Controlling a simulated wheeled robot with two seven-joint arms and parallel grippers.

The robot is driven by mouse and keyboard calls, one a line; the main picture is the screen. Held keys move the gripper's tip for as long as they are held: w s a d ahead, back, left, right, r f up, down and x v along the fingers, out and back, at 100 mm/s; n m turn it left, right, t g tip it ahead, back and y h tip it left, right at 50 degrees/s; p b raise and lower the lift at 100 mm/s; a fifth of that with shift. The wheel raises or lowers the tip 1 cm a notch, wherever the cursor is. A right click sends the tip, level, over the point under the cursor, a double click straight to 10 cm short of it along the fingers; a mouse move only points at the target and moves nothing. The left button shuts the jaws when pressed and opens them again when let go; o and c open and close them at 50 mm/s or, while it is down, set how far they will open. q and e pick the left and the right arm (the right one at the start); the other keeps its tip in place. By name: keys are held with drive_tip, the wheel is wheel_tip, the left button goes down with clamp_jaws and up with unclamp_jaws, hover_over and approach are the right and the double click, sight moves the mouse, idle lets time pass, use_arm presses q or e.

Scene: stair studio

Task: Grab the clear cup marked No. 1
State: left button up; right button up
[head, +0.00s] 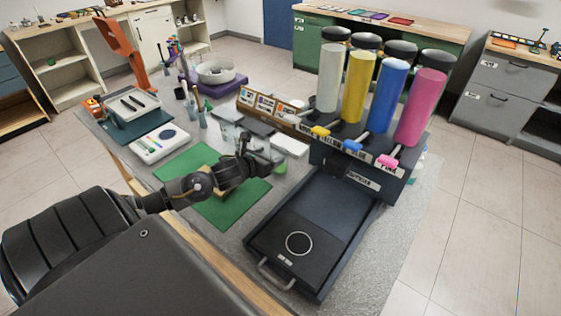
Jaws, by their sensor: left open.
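My left gripper (268,158) reaches in from the left over the green mats, its fingers open near the front of some clear containers. A clear cup-like container (227,122) stands just behind the gripper, left of the dispenser; another pale clear shape (279,140) shows beside the fingertips. I cannot read a No. 1 mark on either, and the gripper partly hides this area. Whether the fingers touch anything is too small to tell. My right gripper is not in view.
A dispenser with white, yellow, blue (388,92) and pink cylinders stands at the right. Its black tray (330,215) with a ring lies in front. Green mats (232,208) lie under my arm. A white panel (160,142) and an orange arm (122,48) are at the left.

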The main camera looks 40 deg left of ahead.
sight(283, 151)
use_arm(q)
drive_tip(key=x, duration=0.3)
drive_tip(key=shift+w+f, duration=0.1)
drive_tip(key=shift+f, duration=0.05)
drive_tip(key=p+x, duration=0.2)
drive_tip(key=x, duration=0.3)
drive_tip(key=shift+d+f, duration=0.15)
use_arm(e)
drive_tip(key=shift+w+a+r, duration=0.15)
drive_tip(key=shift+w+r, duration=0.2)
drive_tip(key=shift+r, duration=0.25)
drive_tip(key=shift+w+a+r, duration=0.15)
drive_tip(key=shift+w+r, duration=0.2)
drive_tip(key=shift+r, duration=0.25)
use_arm(q)
drive_tip(key=c, duration=0.8)
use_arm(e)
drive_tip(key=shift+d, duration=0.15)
